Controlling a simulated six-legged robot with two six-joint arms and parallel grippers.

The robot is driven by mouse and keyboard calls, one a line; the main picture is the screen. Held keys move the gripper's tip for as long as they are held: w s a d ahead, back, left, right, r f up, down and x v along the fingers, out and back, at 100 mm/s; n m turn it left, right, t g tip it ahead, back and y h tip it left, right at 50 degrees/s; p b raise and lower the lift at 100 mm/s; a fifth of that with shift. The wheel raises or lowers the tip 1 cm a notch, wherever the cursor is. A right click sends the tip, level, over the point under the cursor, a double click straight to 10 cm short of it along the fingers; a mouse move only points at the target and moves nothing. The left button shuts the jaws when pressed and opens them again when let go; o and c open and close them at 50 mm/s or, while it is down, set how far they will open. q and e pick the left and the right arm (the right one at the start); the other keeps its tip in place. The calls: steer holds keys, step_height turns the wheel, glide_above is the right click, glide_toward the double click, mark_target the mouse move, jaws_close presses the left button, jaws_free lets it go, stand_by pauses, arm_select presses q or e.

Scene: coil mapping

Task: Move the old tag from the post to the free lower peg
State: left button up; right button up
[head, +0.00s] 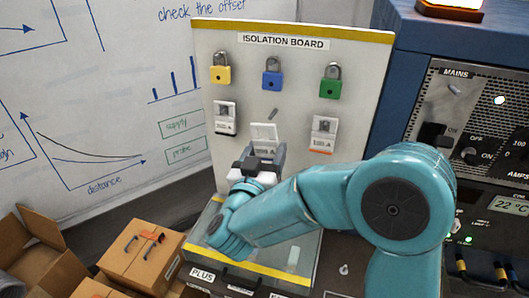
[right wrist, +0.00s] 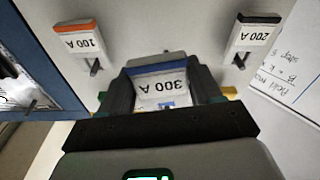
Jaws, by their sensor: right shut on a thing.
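My right gripper (head: 262,158) is shut on a white tag marked 300 A (right wrist: 162,88), with a blue edge. The tag also shows in the head view (head: 264,132), in front of the lower middle of the isolation board (head: 228,176). A bare middle peg (head: 272,113) shows just above the tag, between two hung tags. The 200 A tag (head: 225,117) hangs at left and the 100 A tag (head: 323,133) at right. I cannot tell whether the held tag touches the board. I cannot make out the post. My left gripper is not in view.
Yellow (head: 221,74), blue (head: 272,80) and green (head: 330,87) padlocks hang above. A clear-topped case with yellow stripes (head: 262,273) lies below the board. A power cabinet (head: 475,110) stands close at right; cardboard boxes (head: 140,257) stand at lower left.

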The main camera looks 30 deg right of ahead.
mark_target(279, 125)
steer(key=shift+w+d, duration=0.35)
steer(key=shift+w, duration=0.35)
steer(key=shift+w+d, duration=0.35)
steer(key=shift+d, duration=0.55)
steer(key=x, duration=0.2)
steer(key=p+x, duration=0.1)
steer(key=shift+w+d+f, duration=0.3)
steer(key=shift+d, duration=0.05)
steer(key=shift+w+d+f, duration=0.1)
steer(key=shift+w+d, duration=0.45)
steer(key=shift+w, duration=0.15)
steer(key=shift+s+d+f, duration=0.1)
steer(key=shift+f, duration=0.15)
steer(key=shift+b, duration=0.3)
